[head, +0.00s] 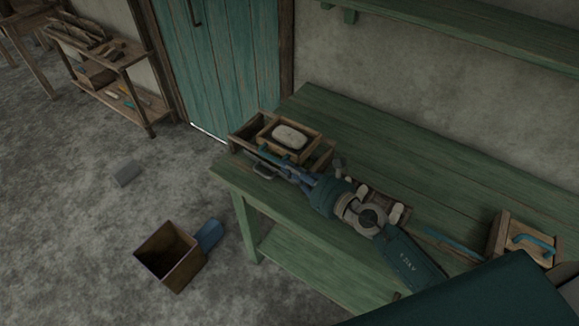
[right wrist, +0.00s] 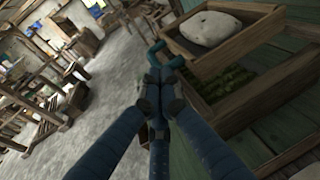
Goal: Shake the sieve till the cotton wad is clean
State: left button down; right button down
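The cotton wad (head: 289,137), pale and oblong, lies in the sieve (head: 263,139), a small wooden frame over a wooden box (head: 236,137) on the green table. In the right wrist view the wad (right wrist: 210,28) has a few dark specks. The box (right wrist: 262,80) shows dark green bits inside, below the sieve. My right gripper (head: 268,154) is at the sieve's near side. In the right wrist view its fingers (right wrist: 163,72) are close together around a blue handle at the sieve's edge. My left gripper is not in view.
The green table (head: 330,110) has free room at the back. A wooden block with a blue handle (head: 530,242) is at the right. An open wooden bin (head: 165,240) and a blue object (head: 208,235) are on the floor. A shelf (head: 470,20) hangs above.

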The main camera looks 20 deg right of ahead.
aim_at(269, 157)
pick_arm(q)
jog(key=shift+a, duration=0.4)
pick_arm(e)
jog(key=shift+a, duration=0.1)
